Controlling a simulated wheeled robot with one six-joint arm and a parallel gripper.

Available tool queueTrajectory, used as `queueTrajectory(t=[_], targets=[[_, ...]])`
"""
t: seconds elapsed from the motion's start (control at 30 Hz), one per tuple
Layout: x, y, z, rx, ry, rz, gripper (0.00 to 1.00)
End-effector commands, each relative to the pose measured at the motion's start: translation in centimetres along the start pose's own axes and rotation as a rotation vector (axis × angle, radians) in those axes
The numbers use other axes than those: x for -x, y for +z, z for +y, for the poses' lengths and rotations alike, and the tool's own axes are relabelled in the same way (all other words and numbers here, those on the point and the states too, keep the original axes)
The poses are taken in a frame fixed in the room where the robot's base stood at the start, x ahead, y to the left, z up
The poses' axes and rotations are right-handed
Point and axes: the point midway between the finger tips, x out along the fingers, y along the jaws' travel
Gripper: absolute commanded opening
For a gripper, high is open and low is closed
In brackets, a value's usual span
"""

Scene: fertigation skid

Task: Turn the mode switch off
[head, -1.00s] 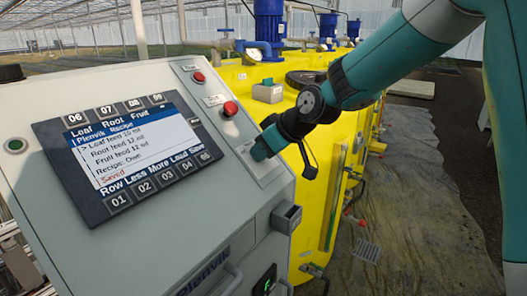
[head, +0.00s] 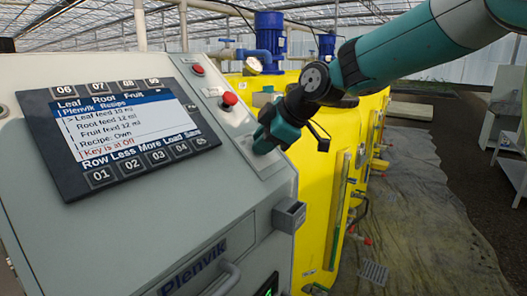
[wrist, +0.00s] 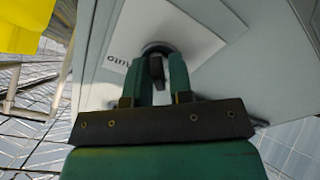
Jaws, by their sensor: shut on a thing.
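The mode switch (wrist: 156,69) is a small dark knob on a round base, set in a pale label plate (wrist: 190,28) on the panel. In the wrist view it sits between the two green fingers of my gripper (wrist: 158,62), which are shut on it. In the head view my gripper (head: 259,143) reaches the right side of the sloped panel and hides the switch. The plate's lettering is only partly readable. The display (head: 130,127) on the panel reads "Key is at Off" in red on its bottom line.
Two red buttons (head: 229,99) sit on the panel above and left of my gripper. A grey box-like holder (head: 289,215) juts out below it. A yellow tank (head: 318,185) with blue motors stands behind. The floor at right holds a grey sheet.

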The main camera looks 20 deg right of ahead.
Motion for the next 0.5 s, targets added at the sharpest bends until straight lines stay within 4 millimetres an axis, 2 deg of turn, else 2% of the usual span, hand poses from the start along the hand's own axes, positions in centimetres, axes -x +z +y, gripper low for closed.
queueTrajectory(t=[0.5], targets=[[0.04,0.02,0.04,0.070,-0.002,-0.001,0.00]])
